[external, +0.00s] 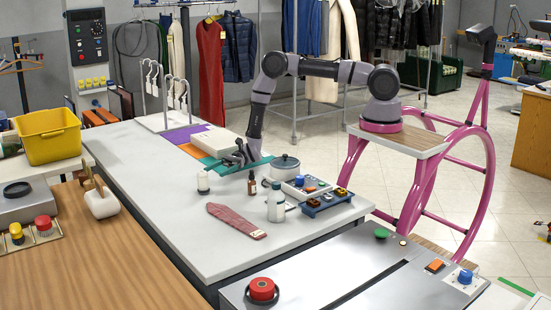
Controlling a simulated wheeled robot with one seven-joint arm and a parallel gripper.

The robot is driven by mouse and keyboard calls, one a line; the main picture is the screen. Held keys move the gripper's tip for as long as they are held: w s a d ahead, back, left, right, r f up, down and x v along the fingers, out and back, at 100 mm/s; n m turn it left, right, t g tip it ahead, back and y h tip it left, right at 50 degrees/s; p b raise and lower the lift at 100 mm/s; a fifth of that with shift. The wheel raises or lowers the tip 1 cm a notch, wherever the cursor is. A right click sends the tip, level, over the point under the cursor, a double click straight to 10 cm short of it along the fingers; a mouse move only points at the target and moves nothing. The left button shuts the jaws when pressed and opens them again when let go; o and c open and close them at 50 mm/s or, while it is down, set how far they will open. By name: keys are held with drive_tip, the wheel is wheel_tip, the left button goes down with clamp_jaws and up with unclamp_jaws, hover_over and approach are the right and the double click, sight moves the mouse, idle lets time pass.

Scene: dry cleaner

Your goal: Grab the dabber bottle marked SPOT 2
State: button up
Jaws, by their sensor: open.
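Several small bottles stand on the grey-white table. One is a short white bottle with a dark top (203,182), one a small brown bottle (252,184), and one a larger pale bottle (276,205) nearer the front. Their markings are too small to read, so I cannot tell which is SPOT 2. My gripper (240,158) is open and points down over the table, behind the white and brown bottles. It appears empty and apart from them.
A red tie (236,220) lies in front. A cream block (210,141) sits behind on coloured sheets. The table's left part is clear.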

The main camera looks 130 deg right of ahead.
sight(203, 176)
drive_tip(key=x, duration=0.8)
drive_tip(key=shift+d+r, duration=0.25)
drive_tip(key=shift+r, duration=0.05)
clamp_jaws()
